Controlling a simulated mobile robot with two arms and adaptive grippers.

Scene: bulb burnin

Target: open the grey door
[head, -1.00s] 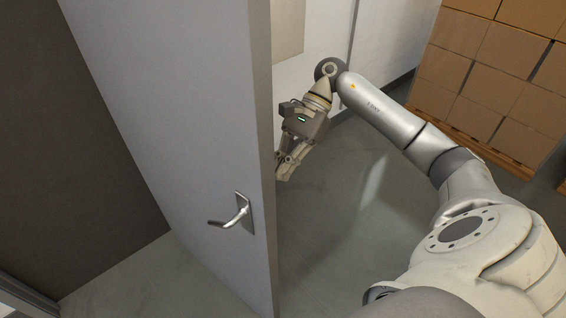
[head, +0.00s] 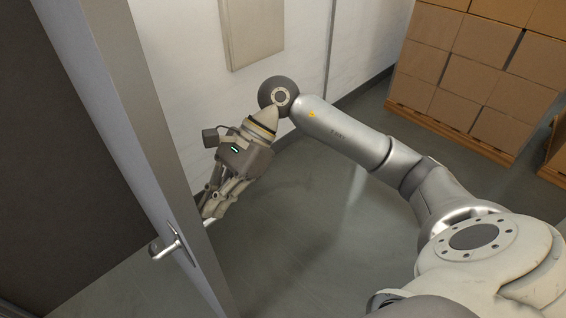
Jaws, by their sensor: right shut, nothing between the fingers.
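The grey door (head: 115,90) stands ajar at the left of the head view, seen nearly edge-on, with its free edge toward me. Its metal lever handle (head: 167,246) sits low on the near face. Part of a handle on the far side shows next to my right gripper's fingers. My right gripper (head: 212,212) is at the door's free edge, on its right side, with the fingers shut and pointing down to the left. The fingertips are partly hidden by the door edge, so I cannot tell whether they touch it. My left gripper is out of view.
Stacked cardboard boxes (head: 480,60) stand on a wooden pallet (head: 450,132) at the upper right. A pale panel (head: 252,30) is on the white wall behind my right arm. The grey floor (head: 310,240) between door and boxes is clear. A dark surface fills the left.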

